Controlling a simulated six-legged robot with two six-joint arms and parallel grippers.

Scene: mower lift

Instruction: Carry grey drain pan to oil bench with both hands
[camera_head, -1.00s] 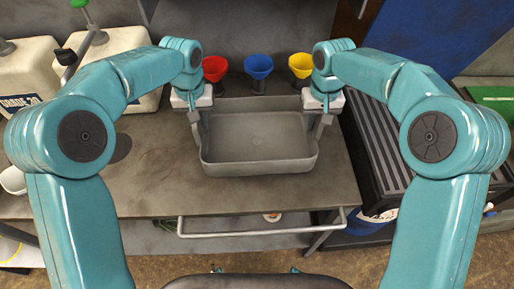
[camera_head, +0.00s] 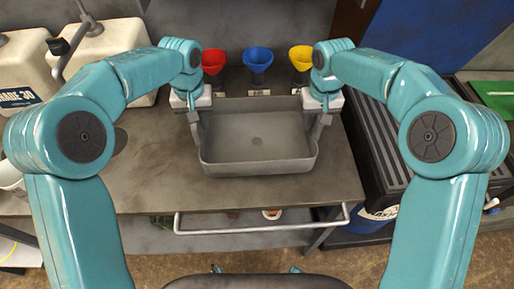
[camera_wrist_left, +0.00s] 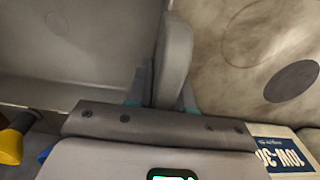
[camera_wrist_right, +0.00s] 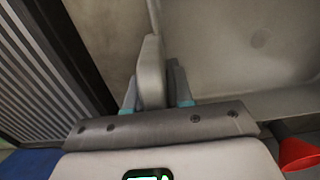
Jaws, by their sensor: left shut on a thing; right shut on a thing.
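The grey drain pan (camera_head: 257,140) is a shallow rectangular tray, level and seemingly empty, over the grey bench (camera_head: 150,180). I cannot tell whether its bottom touches the bench top. My left gripper (camera_head: 198,122) is shut on the pan's left side; the left wrist view shows the pan's grip (camera_wrist_left: 174,62) between the fingers. My right gripper (camera_head: 318,120) is shut on the pan's right side; the right wrist view shows the other grip (camera_wrist_right: 151,72) between the fingers. The fingertips are partly hidden behind the grips.
Red (camera_head: 212,61), blue (camera_head: 257,58) and yellow (camera_head: 300,57) funnels stand behind the pan. White jugs (camera_head: 25,68) stand at the back left. A black ribbed case (camera_head: 385,150) is right of the bench. A rail (camera_head: 260,228) runs along the bench front.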

